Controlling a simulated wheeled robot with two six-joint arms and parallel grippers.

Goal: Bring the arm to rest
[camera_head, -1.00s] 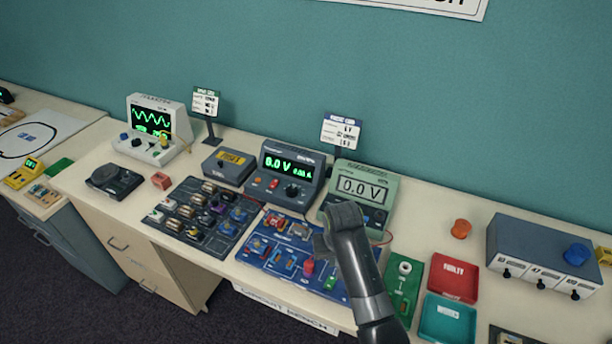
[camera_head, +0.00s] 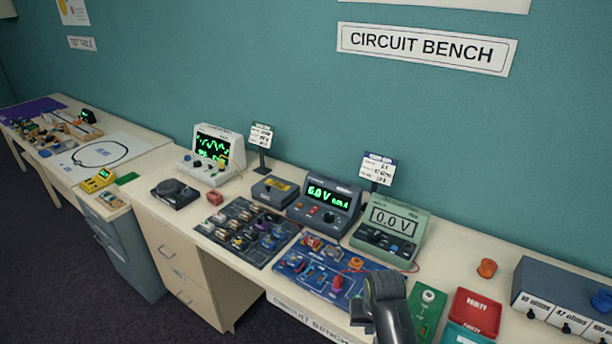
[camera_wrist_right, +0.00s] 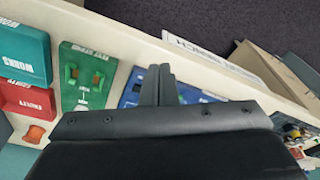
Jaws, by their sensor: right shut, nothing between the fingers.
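My right arm comes in from the bottom of the head view, with its dark gripper (camera_head: 372,312) in front of the blue circuit board (camera_head: 318,268) and left of the green board (camera_head: 428,310). In the right wrist view the two fingers (camera_wrist_right: 158,84) are pressed together with nothing between them. Behind them the blue board (camera_wrist_right: 190,93) and the green board (camera_wrist_right: 88,76) show on the bench. My left gripper is in neither view.
On the circuit bench stand a power supply (camera_head: 326,205) reading 6.0 V, a green meter (camera_head: 389,233) reading 0.0 V and an oscilloscope (camera_head: 213,152). A dark parts board (camera_head: 246,231) lies left. A red tray (camera_head: 474,311) and resistor box (camera_head: 565,298) are right.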

